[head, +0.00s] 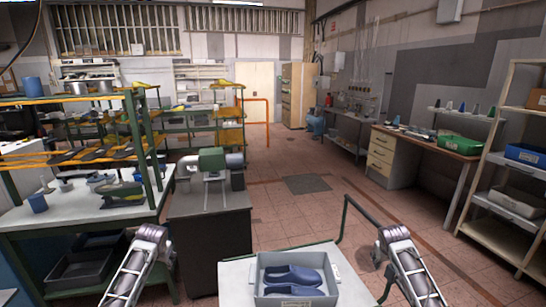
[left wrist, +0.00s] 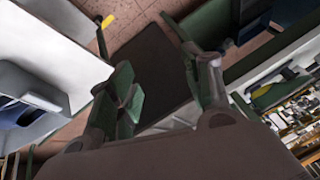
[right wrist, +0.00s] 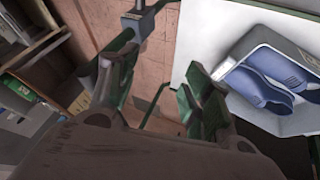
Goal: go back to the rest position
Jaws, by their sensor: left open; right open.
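My left gripper (left wrist: 163,85) is open and empty in the left wrist view, above the floor, beside the cart. My right gripper (right wrist: 160,88) is open and empty in the right wrist view, above the floor and clear of the tray. In the head view my arms flank the cart; their fingers cannot be made out.
A dark cabinet with a green machine (head: 211,160) stands left of centre. A green-framed workbench (head: 90,208) with shelves is at far left. A wooden desk (head: 397,158) and a shelf rack (head: 497,190) stand at right. The tiled aisle (head: 290,175) is open in the middle.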

